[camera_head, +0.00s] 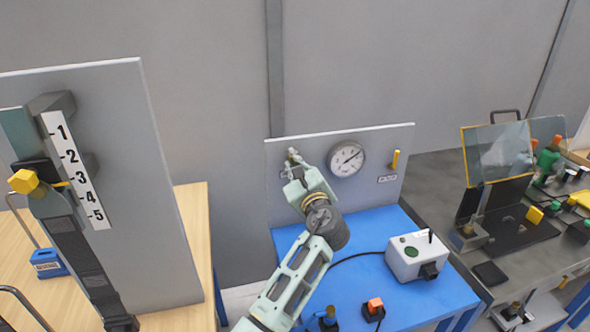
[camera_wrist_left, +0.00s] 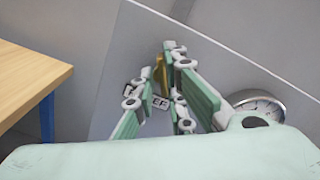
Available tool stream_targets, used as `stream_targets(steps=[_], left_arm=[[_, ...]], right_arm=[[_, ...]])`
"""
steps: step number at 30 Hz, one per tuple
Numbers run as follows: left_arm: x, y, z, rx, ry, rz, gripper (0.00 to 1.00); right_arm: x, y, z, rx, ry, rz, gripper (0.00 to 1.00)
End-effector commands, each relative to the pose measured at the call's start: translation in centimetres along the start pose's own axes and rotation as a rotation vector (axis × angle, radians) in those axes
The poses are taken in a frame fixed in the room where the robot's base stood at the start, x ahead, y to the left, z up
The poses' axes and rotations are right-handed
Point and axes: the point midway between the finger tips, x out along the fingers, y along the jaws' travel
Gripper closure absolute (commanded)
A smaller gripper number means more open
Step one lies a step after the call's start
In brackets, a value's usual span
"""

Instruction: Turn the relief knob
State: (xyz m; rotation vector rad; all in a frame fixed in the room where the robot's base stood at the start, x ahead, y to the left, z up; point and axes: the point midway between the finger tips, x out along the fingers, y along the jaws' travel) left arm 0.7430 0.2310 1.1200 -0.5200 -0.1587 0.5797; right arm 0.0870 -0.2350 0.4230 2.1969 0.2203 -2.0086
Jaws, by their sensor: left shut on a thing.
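The relief knob shows in the left wrist view as a yellow-brass piece (camera_wrist_left: 160,73) at the fingers, above a partly covered label (camera_wrist_left: 160,103) whose last letters read EF. My left gripper (camera_head: 294,163) is at the left part of the upright grey panel (camera_head: 335,142), left of the round gauge (camera_head: 347,158). Its fingers are shut on the knob and hide much of it. In the head view the gripper covers the knob. The gauge also shows at the right of the left wrist view (camera_wrist_left: 265,104). My right gripper is not in view.
A yellow lever (camera_head: 395,160) sits on the panel right of the gauge. A white box with a green button (camera_head: 418,255) and a cable stands on the blue table (camera_head: 350,285). A tall board with a numbered strip (camera_head: 75,170) stands left.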

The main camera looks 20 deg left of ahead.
Motion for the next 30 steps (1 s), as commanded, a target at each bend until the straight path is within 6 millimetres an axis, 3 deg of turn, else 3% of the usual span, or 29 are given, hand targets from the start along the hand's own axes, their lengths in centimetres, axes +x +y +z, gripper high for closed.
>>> stream_targets(steps=[21, 22, 27, 30], left_arm=[[-0.04, 0.02, -0.09, -0.085, 0.001, 0.002, 1.00], [-0.04, 0.02, -0.09, -0.085, 0.001, 0.002, 0.86], [-0.03, 0.01, -0.08, -0.084, 0.001, 0.001, 0.71], [-0.02, 0.00, -0.07, -0.084, 0.001, 0.001, 0.70]], right_arm=[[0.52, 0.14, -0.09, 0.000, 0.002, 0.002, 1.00], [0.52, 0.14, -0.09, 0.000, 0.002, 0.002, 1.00], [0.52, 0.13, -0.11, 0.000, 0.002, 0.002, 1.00], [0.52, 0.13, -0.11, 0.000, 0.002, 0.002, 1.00]])
